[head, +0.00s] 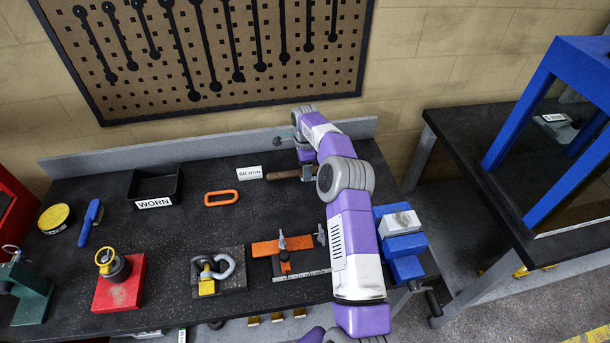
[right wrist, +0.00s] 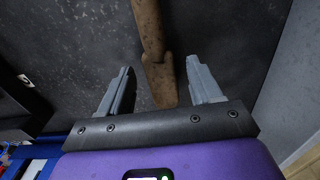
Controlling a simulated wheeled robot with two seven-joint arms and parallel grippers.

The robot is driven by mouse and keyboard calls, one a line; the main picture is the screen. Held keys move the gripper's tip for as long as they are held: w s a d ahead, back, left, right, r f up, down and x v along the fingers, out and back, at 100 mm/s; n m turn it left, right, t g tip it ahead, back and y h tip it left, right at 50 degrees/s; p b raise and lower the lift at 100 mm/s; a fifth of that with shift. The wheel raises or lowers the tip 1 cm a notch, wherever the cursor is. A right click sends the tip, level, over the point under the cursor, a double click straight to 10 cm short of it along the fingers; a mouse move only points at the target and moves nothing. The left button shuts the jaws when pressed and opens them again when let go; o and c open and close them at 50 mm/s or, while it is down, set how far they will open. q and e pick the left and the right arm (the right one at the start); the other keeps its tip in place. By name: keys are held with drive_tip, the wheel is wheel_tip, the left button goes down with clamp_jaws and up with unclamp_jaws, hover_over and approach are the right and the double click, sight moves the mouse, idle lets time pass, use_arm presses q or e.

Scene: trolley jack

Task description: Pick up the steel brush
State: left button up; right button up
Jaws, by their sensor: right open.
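A brown wooden-handled tool, which looks like the steel brush (head: 281,175), lies on the dark bench top near the back, in front of the 60 mm label. Its bristles cannot be made out. In the right wrist view the brush (right wrist: 152,35) runs up the picture, with its wider part between my fingers. My right gripper (right wrist: 158,68) is open, one finger on each side of the brush, with gaps on both sides. In the head view the right gripper (head: 307,172) is at the brush's right end, partly hidden by my arm. My left gripper is not in view.
A 60 mm label (head: 249,173) stands behind the brush. An orange ring (head: 221,198), a black WORN bin (head: 155,184) and a blue-handled item (head: 91,222) lie to the left. Clamping fixtures stand along the front, and a blue vise (head: 405,267) is at the right.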

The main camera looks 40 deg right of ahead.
wheel_tip(320, 180, down, 3)
drive_tip(key=shift+r, duration=0.1)
drive_tip(key=shift+c, duration=0.3)
drive_tip(key=c, duration=1.1)
